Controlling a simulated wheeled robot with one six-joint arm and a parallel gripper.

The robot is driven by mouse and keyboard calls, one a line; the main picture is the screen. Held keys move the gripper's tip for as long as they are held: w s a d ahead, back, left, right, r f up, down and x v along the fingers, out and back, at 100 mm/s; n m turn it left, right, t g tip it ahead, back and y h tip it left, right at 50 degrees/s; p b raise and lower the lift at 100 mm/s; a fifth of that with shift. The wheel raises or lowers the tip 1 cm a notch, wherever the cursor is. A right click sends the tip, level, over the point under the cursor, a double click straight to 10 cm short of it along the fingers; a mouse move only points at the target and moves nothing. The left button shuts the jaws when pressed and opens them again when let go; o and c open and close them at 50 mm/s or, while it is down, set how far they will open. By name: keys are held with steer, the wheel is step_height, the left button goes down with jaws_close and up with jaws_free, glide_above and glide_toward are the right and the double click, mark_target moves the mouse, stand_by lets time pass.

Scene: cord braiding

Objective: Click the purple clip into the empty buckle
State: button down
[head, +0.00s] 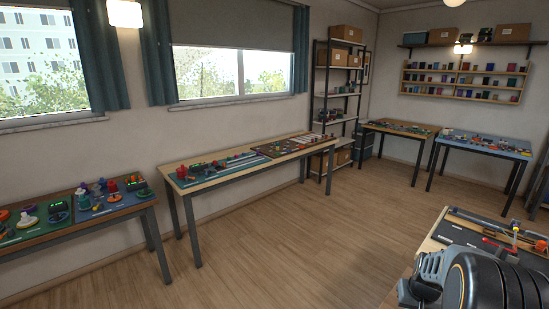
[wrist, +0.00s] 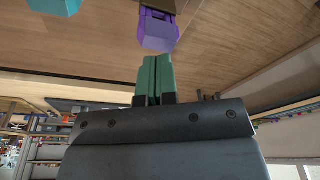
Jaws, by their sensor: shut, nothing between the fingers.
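A purple block-like piece (wrist: 158,32), which looks like the purple clip, shows at the top centre of the wrist view. It hangs from or is joined to a brown part at the picture's top edge. My gripper (wrist: 155,58) has its green fingers closed together with nothing between them. The fingertips point at the purple piece; I cannot tell whether they touch it. In the head view my gripper is out of sight, and I cannot pick out the clip. I cannot identify the empty buckle in either view.
A teal piece (wrist: 55,6) shows at the wrist view's top left. In the head view, a workbench (head: 432,244) with red and orange parts stands at right, partly behind my arm. Other benches line the walls (head: 180,201). Open wooden floor (head: 300,250) lies between them.

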steer(key=shift+f+b, duration=1.65)
steer(key=shift+f, duration=0.35)
steer(key=shift+r, duration=0.2)
steer(key=shift+r+p, duration=2.9)
steer(key=shift+r, duration=1.05)
steer(key=s+a+r+n+t, duration=0.1)
steer(key=s+a+r, duration=0.5)
steer(key=a, duration=0.4)
steer(key=s+a+r+n+t, duration=0.1)
steer(key=s+a+r+n, duration=0.1)
steer(key=s+a+r, duration=0.4)
steer(key=s+a, duration=0.1)
steer(key=a, duration=0.4)
steer(key=shift+r+n+t+y, duration=0.25)
steer(key=shift+n+t+y, duration=0.05)
steer(key=shift+t, duration=0.1)
